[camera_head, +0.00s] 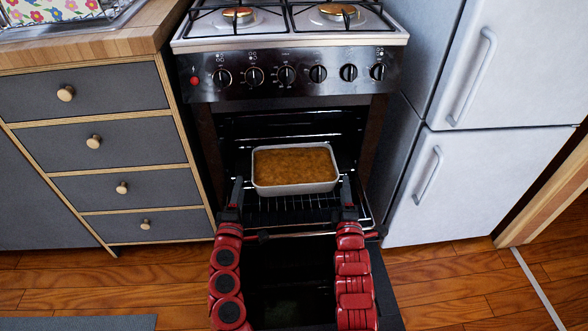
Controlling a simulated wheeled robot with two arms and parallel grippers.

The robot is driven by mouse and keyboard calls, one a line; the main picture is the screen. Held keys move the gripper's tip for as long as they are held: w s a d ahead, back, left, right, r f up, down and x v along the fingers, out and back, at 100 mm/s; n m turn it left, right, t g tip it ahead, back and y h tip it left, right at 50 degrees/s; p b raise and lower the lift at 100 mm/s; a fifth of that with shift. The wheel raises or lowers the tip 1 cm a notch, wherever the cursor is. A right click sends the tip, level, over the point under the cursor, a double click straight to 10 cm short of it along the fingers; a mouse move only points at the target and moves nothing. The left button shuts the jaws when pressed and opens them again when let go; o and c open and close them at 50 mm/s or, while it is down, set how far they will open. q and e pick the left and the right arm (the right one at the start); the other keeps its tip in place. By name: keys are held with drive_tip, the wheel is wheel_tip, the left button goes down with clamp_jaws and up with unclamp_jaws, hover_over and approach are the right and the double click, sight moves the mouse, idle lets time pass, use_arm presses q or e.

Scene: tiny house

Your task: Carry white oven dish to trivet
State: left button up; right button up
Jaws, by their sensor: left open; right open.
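The white oven dish (257,188), filled with something golden brown, sits level on the wire rack (290,204) inside the open oven. My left gripper (236,193) is open at the dish's left front side. My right gripper (346,190) is open at the dish's right front side. The fingers of both point into the oven, close to the dish's ends. I cannot tell whether they touch it. The trivet is not in view.
The oven door (290,280) is lowered below my arms. The stove's knob panel (287,75) is above the opening. Drawers (130,142) stand to the left and a white fridge (460,180) to the right. Wooden floor (440,280) shows on both sides.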

sight(245, 164)
use_arm(q)
drive_tip(key=w, duration=0.8)
drive_tip(key=shift+w+d, duration=0.35)
drive_tip(key=shift+w, duration=0.05)
use_arm(e)
drive_tip(key=w, duration=0.8)
drive_tip(key=shift+w+d+r, duration=0.1)
drive_tip(key=shift+w+d, duration=0.25)
drive_tip(key=shift+w, duration=0.05)
use_arm(q)
drive_tip(key=shift+w, duration=0.6)
use_arm(e)
drive_tip(key=shift+w, duration=0.6)
use_arm(q)
clamp_jaws()
use_arm(e)
clamp_jaws()
